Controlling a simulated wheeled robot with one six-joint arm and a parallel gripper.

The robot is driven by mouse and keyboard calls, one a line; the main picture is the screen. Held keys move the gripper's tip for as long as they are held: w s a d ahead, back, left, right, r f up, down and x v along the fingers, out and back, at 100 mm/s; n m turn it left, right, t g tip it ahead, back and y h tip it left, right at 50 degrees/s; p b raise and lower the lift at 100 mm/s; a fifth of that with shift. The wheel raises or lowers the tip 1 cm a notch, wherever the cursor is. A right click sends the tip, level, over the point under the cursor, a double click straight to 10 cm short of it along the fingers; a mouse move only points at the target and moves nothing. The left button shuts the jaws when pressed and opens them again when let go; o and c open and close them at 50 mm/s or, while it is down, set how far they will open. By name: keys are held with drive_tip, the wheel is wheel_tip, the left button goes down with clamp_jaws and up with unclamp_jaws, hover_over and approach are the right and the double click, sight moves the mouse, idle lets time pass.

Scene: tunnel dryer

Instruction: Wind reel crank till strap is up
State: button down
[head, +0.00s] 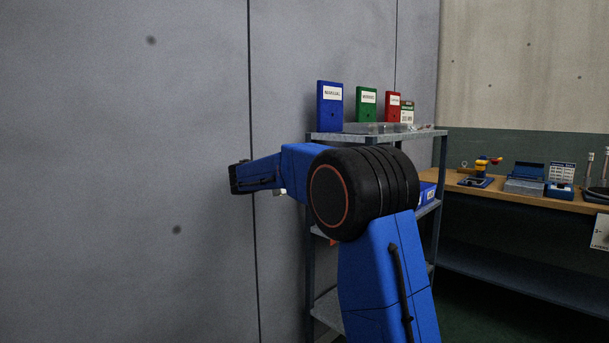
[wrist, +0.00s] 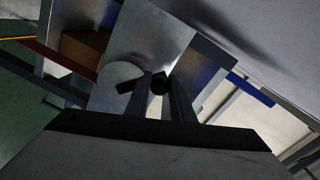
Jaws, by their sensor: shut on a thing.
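In the wrist view my gripper (wrist: 161,92) is shut on a dark round crank knob (wrist: 160,83), which sits between the two fingers. A pale round disc, seemingly the reel (wrist: 120,74), lies just left of the fingers. A short dark bar, seemingly the crank arm (wrist: 125,87), crosses its lower edge toward the knob. A grey metal plate (wrist: 150,35) is behind them. I cannot make out the strap in either view. In the head view my blue arm reaches left past the rack, and the gripper, crank and reel cannot be made out there.
A metal shelf rack (head: 325,138) stands close behind my arm, with blue (head: 330,106), green (head: 366,106) and red (head: 393,107) labelled binders on top. A workbench (head: 535,195) with small items is at right. A grey wall (head: 120,170) fills the left. A brown box (wrist: 84,47) shows in the wrist view.

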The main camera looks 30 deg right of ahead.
idle(0.3)
drive_tip(key=c, duration=1.5)
unclamp_jaws()
drive_tip(key=shift+c, duration=0.2)
drive_tip(key=v, duration=1.7)
drive_tip(key=shift+s+a, duration=0.15)
